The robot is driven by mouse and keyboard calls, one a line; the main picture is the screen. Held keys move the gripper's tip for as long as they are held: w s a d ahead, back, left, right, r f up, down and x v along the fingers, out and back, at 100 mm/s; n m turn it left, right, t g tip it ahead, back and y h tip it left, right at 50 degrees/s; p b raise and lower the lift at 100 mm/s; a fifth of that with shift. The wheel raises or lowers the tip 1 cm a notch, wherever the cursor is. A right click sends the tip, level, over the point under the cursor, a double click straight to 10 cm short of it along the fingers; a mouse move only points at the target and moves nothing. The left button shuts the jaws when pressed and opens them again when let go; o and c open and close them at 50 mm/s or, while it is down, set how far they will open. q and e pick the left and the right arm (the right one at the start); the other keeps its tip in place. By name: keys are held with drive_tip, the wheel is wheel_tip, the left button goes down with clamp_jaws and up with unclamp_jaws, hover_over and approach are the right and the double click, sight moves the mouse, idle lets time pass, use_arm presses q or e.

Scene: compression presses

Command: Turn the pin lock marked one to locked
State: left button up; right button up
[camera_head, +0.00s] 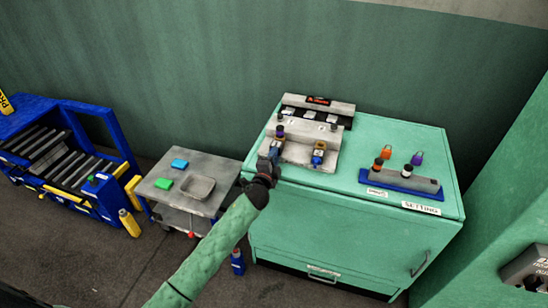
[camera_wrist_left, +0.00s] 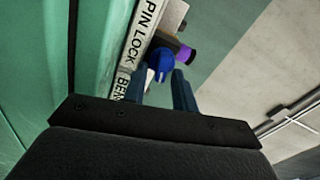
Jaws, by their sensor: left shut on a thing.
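The pin lock bench (camera_head: 298,152) is a pale grey fixture on the green cabinet, with two pin locks side by side. The left pin lock has a purple-topped pin (camera_head: 280,131), and my left gripper (camera_head: 272,156) covers most of its front. The other pin lock (camera_head: 318,158), on the right, has a blue knob and a yellowish part. In the left wrist view my left gripper (camera_wrist_left: 162,72) is shut on a round blue knob (camera_wrist_left: 160,64) beside the "PIN LOCK" label (camera_wrist_left: 142,35). The number marks and the knob's lock setting are too small or hidden to read. My right gripper is out of view.
Behind the bench stands a grey unit with a dark panel (camera_head: 318,107). A blue-based fixture (camera_head: 405,181) and orange and purple padlocks sit at the right of the cabinet top (camera_head: 440,150). A grey cart (camera_head: 165,194) and blue rack (camera_head: 70,160) stand left.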

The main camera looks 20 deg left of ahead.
use_arm(q)
drive_tip(key=shift+f+m, duration=0.2)
drive_tip(key=shift+m, duration=1)
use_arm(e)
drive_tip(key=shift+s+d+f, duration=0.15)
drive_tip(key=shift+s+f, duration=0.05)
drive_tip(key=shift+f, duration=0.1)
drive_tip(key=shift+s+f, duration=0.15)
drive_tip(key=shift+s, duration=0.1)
use_arm(q)
drive_tip(key=o, duration=0.6)
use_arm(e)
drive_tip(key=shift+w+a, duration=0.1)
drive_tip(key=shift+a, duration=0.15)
use_arm(q)
drive_tip(key=shift+s, duration=0.25)
drive_tip(key=s+b, duration=0.2)
drive_tip(key=s, duration=0.5)
drive_tip(key=shift+s, duration=0.15)
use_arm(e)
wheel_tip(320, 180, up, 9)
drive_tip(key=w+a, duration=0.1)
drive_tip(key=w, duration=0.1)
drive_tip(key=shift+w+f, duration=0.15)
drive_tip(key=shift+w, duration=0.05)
